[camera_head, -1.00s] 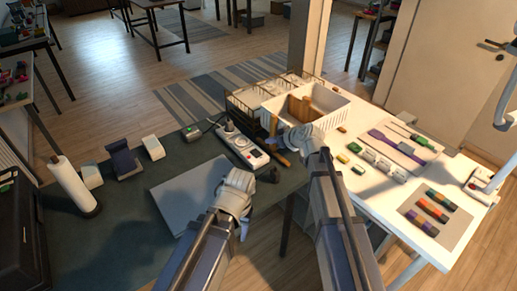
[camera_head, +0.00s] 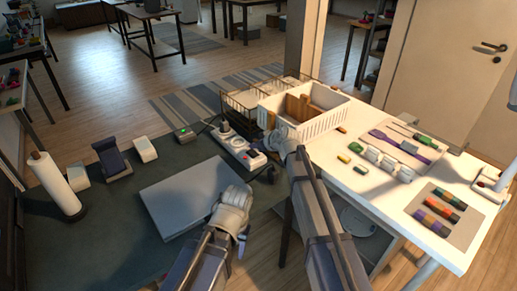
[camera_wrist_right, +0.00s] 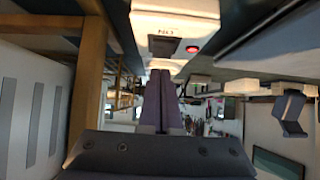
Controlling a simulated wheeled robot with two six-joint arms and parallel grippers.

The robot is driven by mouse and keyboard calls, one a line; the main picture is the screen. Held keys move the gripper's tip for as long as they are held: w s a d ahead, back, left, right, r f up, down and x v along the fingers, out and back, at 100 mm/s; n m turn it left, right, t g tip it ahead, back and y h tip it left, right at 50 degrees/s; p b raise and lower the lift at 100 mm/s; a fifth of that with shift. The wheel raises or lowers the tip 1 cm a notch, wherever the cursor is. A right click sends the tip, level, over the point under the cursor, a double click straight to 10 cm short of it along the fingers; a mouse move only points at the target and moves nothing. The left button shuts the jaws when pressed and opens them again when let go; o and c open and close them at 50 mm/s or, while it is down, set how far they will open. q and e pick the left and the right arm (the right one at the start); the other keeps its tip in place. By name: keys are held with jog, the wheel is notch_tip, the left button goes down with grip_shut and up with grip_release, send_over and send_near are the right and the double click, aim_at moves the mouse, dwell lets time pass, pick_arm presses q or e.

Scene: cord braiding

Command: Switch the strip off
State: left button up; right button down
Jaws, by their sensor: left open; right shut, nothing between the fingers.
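The white power strip (camera_head: 237,147) lies on the dark table, left of the white basket. It also shows at the top of the right wrist view (camera_wrist_right: 175,18), with a dark switch (camera_wrist_right: 163,46) and a red lamp (camera_wrist_right: 192,49) that looks lit. My right gripper (camera_head: 277,137) is just right of the strip's near end. In the wrist view its shut, empty fingers (camera_wrist_right: 163,75) point at that end, below the switch; I cannot tell whether they touch it. My left gripper (camera_head: 238,192) is open and empty, over the right part of the grey panel.
A white basket (camera_head: 325,125) and wire rack (camera_head: 243,100) stand behind the strip. A grey panel (camera_head: 180,200) lies in front. A paper roll (camera_head: 55,183) stands at left. Tools and small blocks lie on the white table (camera_head: 380,205) at right.

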pick_arm(q)
jog(key=shift+f+b, duration=0.35)
jog(key=shift+f, duration=0.45)
pick_arm(e)
jog(key=shift+a+f, duration=0.1)
jog(key=shift+f, duration=0.7)
jog(key=shift+w+f+b, duration=0.15)
jog(key=shift+f+b, duration=0.15)
jog(key=shift+b, duration=0.05)
jog(key=shift+a, duration=0.1)
pick_arm(q)
jog(key=shift+f, duration=0.2)
jog(key=shift+r, duration=0.1)
pick_arm(e)
jog(key=shift+w+r, duration=0.1)
pick_arm(q)
jog(key=shift+r+p, duration=0.15)
jog(key=shift+p, duration=0.25)
pick_arm(e)
jog(key=shift+w+a+r, duration=0.2)
jog(key=shift+w+a, duration=0.25)
jog(key=shift+w, duration=0.1)
pick_arm(q)
jog(key=shift+r, duration=0.15)
pick_arm(e)
jog(key=shift+r, duration=0.1)
